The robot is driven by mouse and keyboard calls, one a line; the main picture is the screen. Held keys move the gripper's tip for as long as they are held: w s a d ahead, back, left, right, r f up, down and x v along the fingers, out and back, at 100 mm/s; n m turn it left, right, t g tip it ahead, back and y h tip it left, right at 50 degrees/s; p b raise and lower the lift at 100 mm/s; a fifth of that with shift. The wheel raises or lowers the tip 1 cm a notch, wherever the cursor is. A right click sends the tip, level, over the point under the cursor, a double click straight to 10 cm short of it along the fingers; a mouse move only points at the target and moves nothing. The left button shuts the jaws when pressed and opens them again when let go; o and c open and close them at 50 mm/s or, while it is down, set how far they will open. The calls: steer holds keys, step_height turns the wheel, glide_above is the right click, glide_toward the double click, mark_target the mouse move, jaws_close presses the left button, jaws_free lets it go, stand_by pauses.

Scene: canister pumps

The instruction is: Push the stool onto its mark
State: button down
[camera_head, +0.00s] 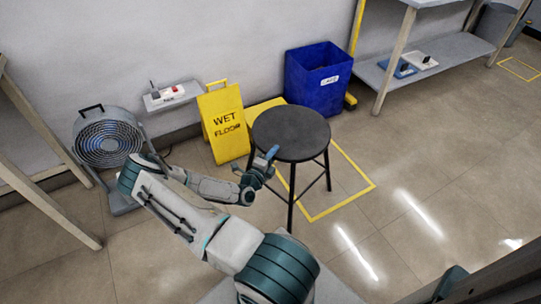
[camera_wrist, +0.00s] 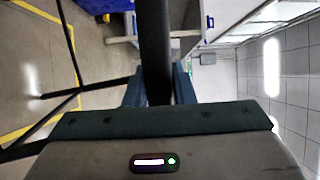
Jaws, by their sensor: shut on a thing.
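The stool (camera_head: 291,131) has a dark round seat and dark thin legs, and stands upright on the floor. My gripper (camera_head: 268,164) is at the left front edge of its seat. In the wrist view the dark seat edge (camera_wrist: 155,50) runs between my fingers (camera_wrist: 158,88), which are shut on it. The mark is a yellow square outline (camera_head: 345,204) on the floor, under and to the right of the stool. The stool's front foot is outside the outline, left of its front corner. One right foot is inside. The mark's left part is largely hidden.
A yellow wet floor sign (camera_head: 223,124) stands left behind the stool. A blue bin (camera_head: 318,85) is behind it against the wall. A grey fan (camera_head: 107,145) stands at the left. A shelf table (camera_head: 440,62) is at the back right. Floor right of the mark is clear.

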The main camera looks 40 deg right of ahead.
mark_target(315, 136)
steer(key=shift+s+d+p, duration=0.2)
steer(key=shift+s+d, duration=0.1)
steer(key=shift+d, duration=0.6)
steer(key=shift+s+d+p, duration=0.15)
steer(key=shift+s+d, duration=0.1)
steer(key=shift+d, duration=0.65)
steer(key=shift+s+d+p, duration=0.15)
steer(key=shift+s+d, duration=0.05)
steer(key=shift+d, duration=0.6)
steer(key=shift+s+d+p, duration=0.2)
steer(key=shift+d, duration=0.65)
steer(key=shift+s+d+p, duration=0.15)
steer(key=shift+s+d, duration=0.05)
steer(key=shift+d, duration=0.6)
steer(key=shift+s+d, duration=0.2)
steer(key=shift+d, duration=0.4)
steer(key=shift+s+d, duration=0.15)
steer(key=shift+d, duration=0.45)
steer(key=shift+s+d+p, duration=0.25)
steer(key=shift+d+p, duration=0.1)
steer(key=shift+d, duration=0.85)
steer(key=shift+s+d, duration=0.2)
steer(key=shift+d, duration=0.6)
steer(key=shift+s+d, duration=0.25)
steer(key=shift+d, duration=0.55)
steer(key=shift+s+d, duration=0.2)
steer(key=shift+d, duration=0.7)
